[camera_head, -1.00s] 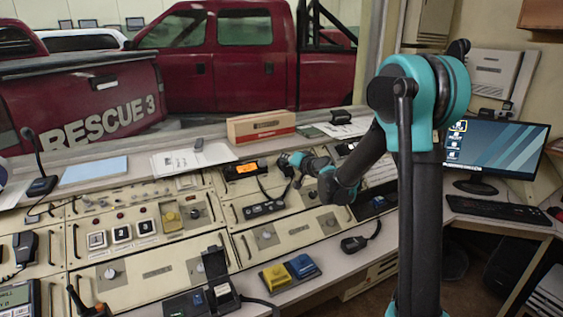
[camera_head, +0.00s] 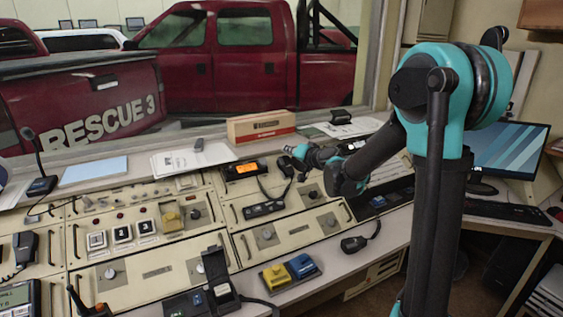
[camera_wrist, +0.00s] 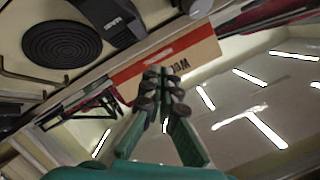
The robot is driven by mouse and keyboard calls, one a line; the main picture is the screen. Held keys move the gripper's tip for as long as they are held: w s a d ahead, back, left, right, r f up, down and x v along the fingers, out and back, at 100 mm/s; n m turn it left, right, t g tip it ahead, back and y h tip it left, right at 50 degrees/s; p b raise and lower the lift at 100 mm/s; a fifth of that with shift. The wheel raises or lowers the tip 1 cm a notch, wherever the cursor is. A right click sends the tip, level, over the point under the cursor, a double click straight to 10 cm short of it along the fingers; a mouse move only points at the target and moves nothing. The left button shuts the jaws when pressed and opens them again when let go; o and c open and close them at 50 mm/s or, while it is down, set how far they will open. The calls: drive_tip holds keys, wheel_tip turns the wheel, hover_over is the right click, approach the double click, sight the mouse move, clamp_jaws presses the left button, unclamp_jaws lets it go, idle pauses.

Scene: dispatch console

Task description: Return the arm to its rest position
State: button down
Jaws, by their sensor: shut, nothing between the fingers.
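My gripper (camera_head: 290,156) is over the back of the console in the head view, near the orange-lit radio unit (camera_head: 245,170). It is small there and partly hard to make out. In the wrist view my gripper (camera_wrist: 163,73) shows its two fingers together, shut and empty. My teal and dark grey arm fills the right of the head view and hides part of the desk behind it.
The console (camera_head: 157,271) has switches, handles and handsets. A cardboard box (camera_head: 261,127) stands on the back ledge; it also shows behind my fingertips in the wrist view (camera_wrist: 200,48). A monitor (camera_head: 512,148) and keyboard (camera_head: 503,211) are at right. Red trucks stand beyond the window.

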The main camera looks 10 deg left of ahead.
drive_tip(key=shift+s+d+r, duration=0.15)
drive_tip(key=shift+s+r, duration=0.1)
drive_tip(key=shift+r, duration=0.2)
drive_tip(key=s+d+f+g+h, duration=0.2)
drive_tip(key=s+d+f, duration=0.5)
drive_tip(key=s, duration=0.5)
drive_tip(key=s+d+f+g+h, duration=0.3)
drive_tip(key=s+d+f, duration=0.4)
drive_tip(key=s+d, duration=0.4)
drive_tip(key=s+d+f+g+h, duration=0.3)
drive_tip(key=s+d+f, duration=0.5)
drive_tip(key=s, duration=0.5)
drive_tip(key=shift+s+d+n+h, duration=0.35)
drive_tip(key=shift+d+n+h, duration=0.05)
drive_tip(key=shift+d+h, duration=0.55)
